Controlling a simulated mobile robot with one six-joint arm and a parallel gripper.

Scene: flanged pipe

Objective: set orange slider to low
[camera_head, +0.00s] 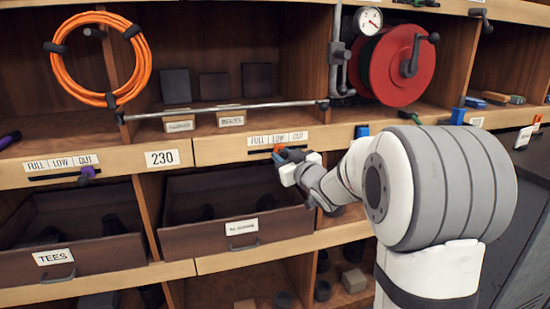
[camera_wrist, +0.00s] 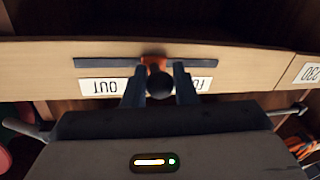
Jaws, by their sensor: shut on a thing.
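The orange slider (camera_head: 278,149) sits in a dark slot on the wooden shelf edge, under a FULL, LOW, OUT label strip (camera_head: 277,139). It stands about mid-slot, under LOW. The upside-down wrist view shows the slider (camera_wrist: 155,61) near the middle of its slot (camera_wrist: 105,63). My gripper (camera_head: 287,157) is shut on the slider, its two fingers (camera_wrist: 159,80) on either side of it. A dark round knob shows between the fingers. The fingers hide the LOW label in the wrist view; OUT and part of FULL show.
A purple slider (camera_head: 85,173) has its own label strip at left, beside the 230 plate (camera_head: 162,159). Below are open drawers, one marked TEES (camera_head: 54,257). A metal rail (camera_head: 225,109) runs above my gripper. A red reel (camera_head: 397,65) stands at upper right.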

